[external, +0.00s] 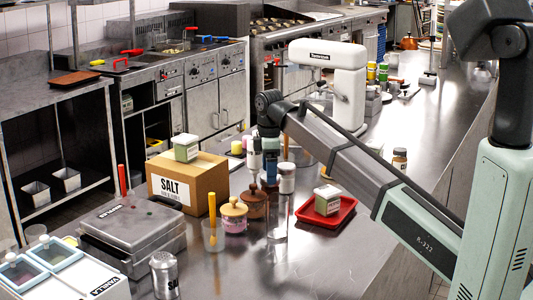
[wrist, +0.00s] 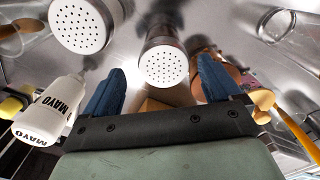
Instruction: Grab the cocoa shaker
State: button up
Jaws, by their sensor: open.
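Two metal shakers with white perforated tops show in the wrist view. One shaker (wrist: 163,62) stands in the gap between my fingers, ahead of the palm; the other shaker (wrist: 85,24) is outside the left finger. Their labels are hidden there, so I cannot tell which holds cocoa. My gripper (wrist: 163,78) is open, its blue fingers spread around the middle shaker, with gaps on both sides. In the external view my gripper (external: 270,172) points down among the jars, and a shaker with a pale label (external: 286,182) shows just right of it.
A mayo bottle (wrist: 50,110) is close outside my left finger. A wooden-lidded pink jar (external: 234,214), a brown jar (external: 254,204) and a clear glass (external: 279,222) crowd the front. A red tray (external: 345,216) lies to the right; a salt box (external: 187,181) stands left.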

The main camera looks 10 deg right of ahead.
aim_at(270, 190)
jog(key=shift+s+f, duration=0.15)
jog(key=shift+f, duration=1.2)
jog(key=shift+s+f, duration=0.1)
jog(key=shift+f, duration=1.2)
jog(key=shift+c, duration=0.4)
jog(key=c, duration=1.1)
jog(key=shift+c, duration=0.2)
